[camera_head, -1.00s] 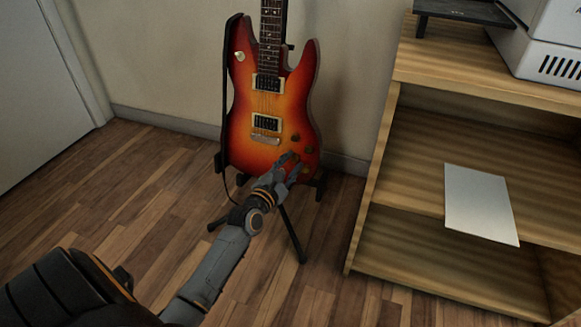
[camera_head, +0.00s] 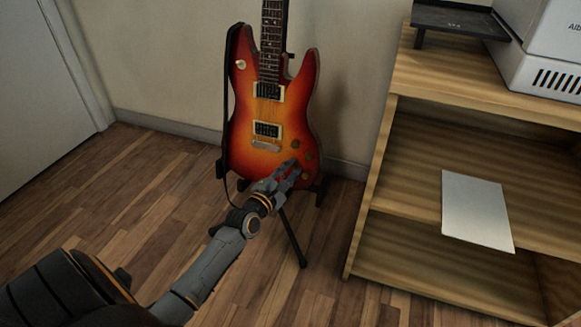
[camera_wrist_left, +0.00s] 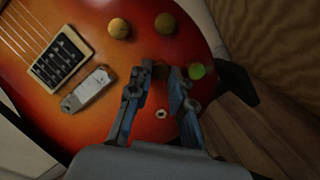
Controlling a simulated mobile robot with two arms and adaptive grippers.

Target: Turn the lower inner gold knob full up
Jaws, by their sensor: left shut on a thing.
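The sunburst electric guitar (camera_head: 246,150) stands upright on a black stand. My left gripper (camera_head: 293,170) is at the lower right of its body. In the left wrist view, the fingers (camera_wrist_left: 160,76) are shut around a dark gold knob (camera_wrist_left: 160,70), which is mostly hidden between them. Two other gold knobs (camera_wrist_left: 118,28) (camera_wrist_left: 165,23) show clear of the fingers. A greenish knob (camera_wrist_left: 196,71) lies just right of the right finger. The gripped knob's turn angle cannot be read. My right gripper is not in view.
A stand leg (camera_head: 293,237) reaches forward below the guitar. A wooden shelf unit (camera_head: 400,190) stands close on the right, with a white sheet (camera_head: 476,210) on it and a white machine (camera_head: 545,60) on top. The wooden floor (camera_head: 110,200) at left is clear.

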